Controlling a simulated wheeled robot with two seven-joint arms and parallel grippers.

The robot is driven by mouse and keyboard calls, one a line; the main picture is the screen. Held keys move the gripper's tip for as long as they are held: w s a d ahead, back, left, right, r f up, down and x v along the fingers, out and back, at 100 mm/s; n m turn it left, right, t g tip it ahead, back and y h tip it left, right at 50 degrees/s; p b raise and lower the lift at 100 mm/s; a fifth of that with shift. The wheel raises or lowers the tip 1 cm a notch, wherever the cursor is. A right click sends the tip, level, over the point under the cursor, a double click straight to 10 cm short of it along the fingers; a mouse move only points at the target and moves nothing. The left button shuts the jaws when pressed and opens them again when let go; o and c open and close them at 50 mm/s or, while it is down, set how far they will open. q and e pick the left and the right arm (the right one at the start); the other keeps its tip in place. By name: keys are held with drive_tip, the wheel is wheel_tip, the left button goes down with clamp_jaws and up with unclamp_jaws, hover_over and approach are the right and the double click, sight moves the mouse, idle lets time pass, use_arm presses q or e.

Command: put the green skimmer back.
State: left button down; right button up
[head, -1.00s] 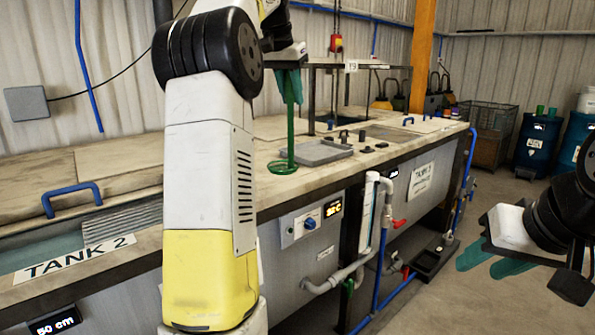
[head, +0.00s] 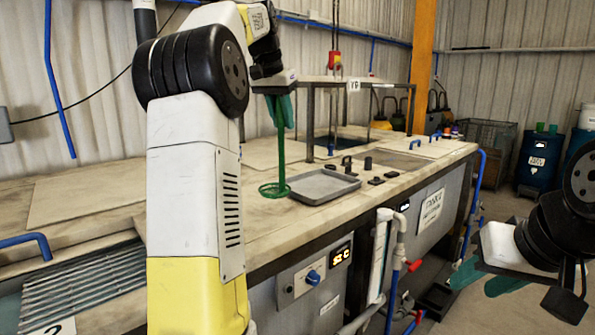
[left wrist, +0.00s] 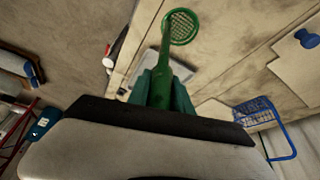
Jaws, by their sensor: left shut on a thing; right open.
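The green skimmer (head: 281,150) hangs upright from my left gripper (head: 281,110), its handle between the green fingers and its round mesh head at the bottom. The head is over the bench top, just left of a grey tray (head: 324,186); I cannot tell whether it touches the surface. In the left wrist view, the skimmer's mesh head (left wrist: 181,27) points away from the shut fingers (left wrist: 162,90), with the tray (left wrist: 175,70) partly hidden behind them. My right gripper (head: 478,278) is open and empty at the right, over the floor in front of the tanks.
A dark frame (head: 310,110) with a sign stands on the bench behind the tray. Small dark fittings (head: 376,180) sit right of the tray. A blue handle (head: 28,243) rises at the left. Pipes with a red valve (head: 414,265) run down the tank front. Blue drums (head: 537,160) stand far right.

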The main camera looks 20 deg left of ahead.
sight(283, 146)
use_arm(q)
wheel_tip(283, 146, down, 8)
drive_tip(key=shift+r, duration=0.25)
drive_tip(key=c, duration=1.1)
unclamp_jaws()
drive_tip(key=shift+f, duration=0.1)
drive_tip(key=shift+c, duration=0.2)
drive_tip(key=d+v, duration=0.1)
drive_tip(key=v, duration=1.1)
drive_tip(key=s+d+f, duration=0.4)
drive_tip(key=s+f, duration=0.3)
drive_tip(key=s, duration=0.1)
drive_tip(key=s+d+f+n+t, duration=0.1)
drive_tip(key=s+d+f, duration=0.4)
drive_tip(key=s+f, duration=0.2)
drive_tip(key=s+d+f+n+h, duration=0.1)
drive_tip(key=s+d+f, duration=0.3)
drive_tip(key=s+f, duration=0.4)
drive_tip(key=s, duration=0.2)
drive_tip(key=shift+s+d+t, duration=0.25)
drive_tip(key=shift+s+t, duration=0.1)
drive_tip(key=shift+t, duration=0.05)
drive_tip(key=shift+f, duration=0.1)
